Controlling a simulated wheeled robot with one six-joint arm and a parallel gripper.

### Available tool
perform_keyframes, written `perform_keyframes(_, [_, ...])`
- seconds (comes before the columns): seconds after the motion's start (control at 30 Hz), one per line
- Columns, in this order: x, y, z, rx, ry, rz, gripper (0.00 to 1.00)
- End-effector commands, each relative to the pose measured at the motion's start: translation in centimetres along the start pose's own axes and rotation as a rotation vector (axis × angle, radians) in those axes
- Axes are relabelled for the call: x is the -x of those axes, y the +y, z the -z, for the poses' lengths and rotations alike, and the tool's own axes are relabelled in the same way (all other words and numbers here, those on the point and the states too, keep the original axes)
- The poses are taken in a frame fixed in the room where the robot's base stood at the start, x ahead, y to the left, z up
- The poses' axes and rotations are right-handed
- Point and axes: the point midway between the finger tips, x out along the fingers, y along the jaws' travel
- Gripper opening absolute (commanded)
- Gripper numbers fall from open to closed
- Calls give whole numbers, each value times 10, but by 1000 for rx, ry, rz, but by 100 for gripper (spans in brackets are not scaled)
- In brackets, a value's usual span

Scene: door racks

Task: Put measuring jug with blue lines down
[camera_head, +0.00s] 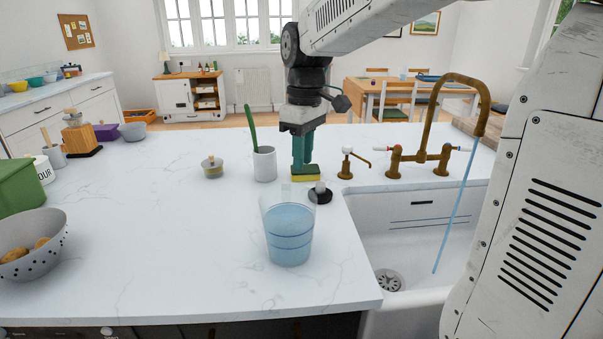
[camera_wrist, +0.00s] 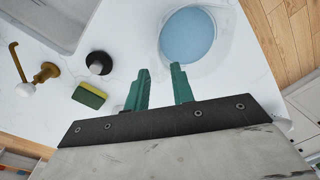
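The clear measuring jug (camera_head: 289,238) stands upright on the white counter, left of the sink, and holds blue-tinted water. Faint blue lines ring its side. In the wrist view the jug (camera_wrist: 187,38) is seen from above, just beyond my fingertips. My gripper (camera_head: 303,165) points down behind the jug in the head view. Its two green fingers, also in the wrist view (camera_wrist: 160,78), are apart with nothing between them. They look clear of the jug, though the exact gap to its near side is hard to tell.
A yellow-green sponge (camera_wrist: 89,95) and a dark round item with a pale knob (camera_head: 320,194) lie close by. A white cup with a green brush (camera_head: 264,164) stands left of my gripper. The brass tap (camera_head: 434,140) runs into the sink (camera_head: 415,235). The counter's left middle is clear.

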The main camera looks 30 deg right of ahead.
Motion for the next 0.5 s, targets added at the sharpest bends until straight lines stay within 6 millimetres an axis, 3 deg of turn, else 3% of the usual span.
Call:
perform_keyframes(0.13, [9,-7,-8,-18,5,-6,24])
perform_keyframes(0.23, [13,-26,-28,-76,16,-21,24])
perform_keyframes(0.37, [10,-65,-74,-203,40,-49,24])
perform_keyframes(0.5, [-6,-104,-125,-357,74,-76,24])
